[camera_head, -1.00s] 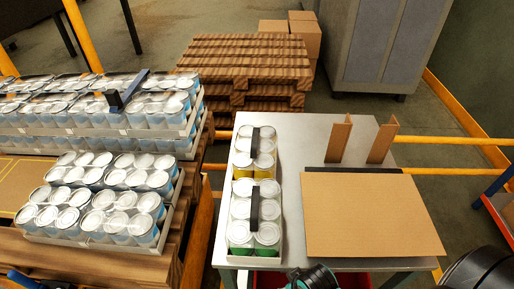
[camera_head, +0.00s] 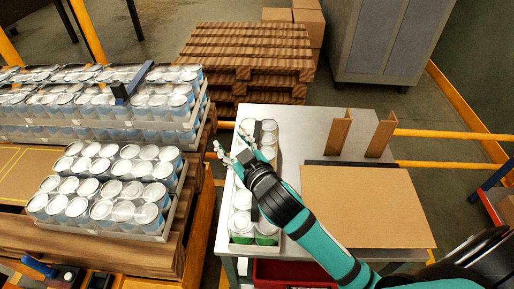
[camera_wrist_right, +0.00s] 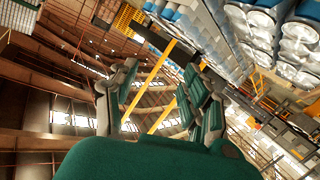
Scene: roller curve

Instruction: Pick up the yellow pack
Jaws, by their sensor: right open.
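The yellow pack (camera_head: 269,140) is the back pack of cans in a pale tray (camera_head: 278,185) on the grey table. Only some silver lids and part of its dark handle show; my right gripper and forearm hide its yellow sides. My right gripper (camera_head: 232,141) is open, with its fingers above the back left edge of the tray. I cannot tell if it touches the pack. In the right wrist view my gripper (camera_wrist_right: 160,88) has its fingers apart with nothing between them. My left gripper is not in view.
A green pack (camera_head: 267,238) sits at the front of the same tray. Stacked trays of blue cans (camera_head: 110,195) are on the left. Bare table (camera_head: 290,120) shows at the back.

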